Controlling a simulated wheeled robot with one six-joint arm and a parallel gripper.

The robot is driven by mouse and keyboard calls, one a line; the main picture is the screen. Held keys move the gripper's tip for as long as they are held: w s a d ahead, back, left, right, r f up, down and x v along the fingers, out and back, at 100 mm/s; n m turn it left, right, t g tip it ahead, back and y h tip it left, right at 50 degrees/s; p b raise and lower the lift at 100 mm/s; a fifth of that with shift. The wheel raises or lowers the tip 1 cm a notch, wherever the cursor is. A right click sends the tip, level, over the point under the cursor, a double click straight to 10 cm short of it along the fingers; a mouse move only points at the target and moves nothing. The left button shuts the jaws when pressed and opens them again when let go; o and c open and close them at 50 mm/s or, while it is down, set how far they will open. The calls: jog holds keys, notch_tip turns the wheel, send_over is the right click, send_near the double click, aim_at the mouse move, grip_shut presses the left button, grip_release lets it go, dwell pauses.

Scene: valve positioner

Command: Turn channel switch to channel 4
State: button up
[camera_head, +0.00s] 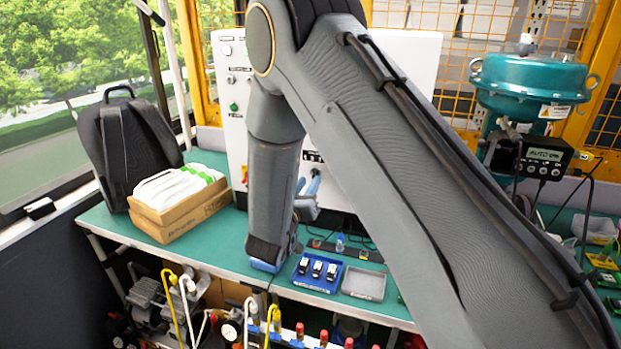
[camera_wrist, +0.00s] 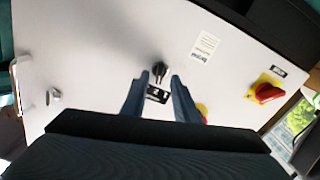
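The channel switch appears to be the small black knob (camera_wrist: 158,70) on the white panel (camera_wrist: 110,45) in the wrist view. A black label plate (camera_wrist: 157,94) with white marks sits beside it, too small to read. My gripper (camera_wrist: 157,79) is open, with one blue finger on each side of the label plate and the tips close to the knob. I cannot tell whether the fingers touch the knob. In the head view my gripper (camera_head: 312,184) is at the front of the white cabinet (camera_head: 231,65); my arm hides much of the cabinet and the knob.
A red-and-yellow rotary switch (camera_wrist: 267,92) is at the panel's right. A metal lock (camera_wrist: 54,95) is at its left. On the green bench (camera_head: 130,231) are a blue tray (camera_head: 316,284), a grey tray (camera_head: 364,283), a cardboard box (camera_head: 180,215) and a backpack (camera_head: 128,147).

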aim_at(314, 175)
jog(key=shift+x, duration=1.2)
grip_shut()
jog(key=shift+m, duration=0.4)
jog(key=m+b, duration=0.4)
jog(key=m, duration=0.1)
jog(key=shift+f+m, duration=0.15)
jog(key=shift+m, duration=0.25)
jog(key=m+b, duration=0.4)
jog(key=m, duration=0.1)
jog(key=shift+m, duration=0.3)
grip_release()
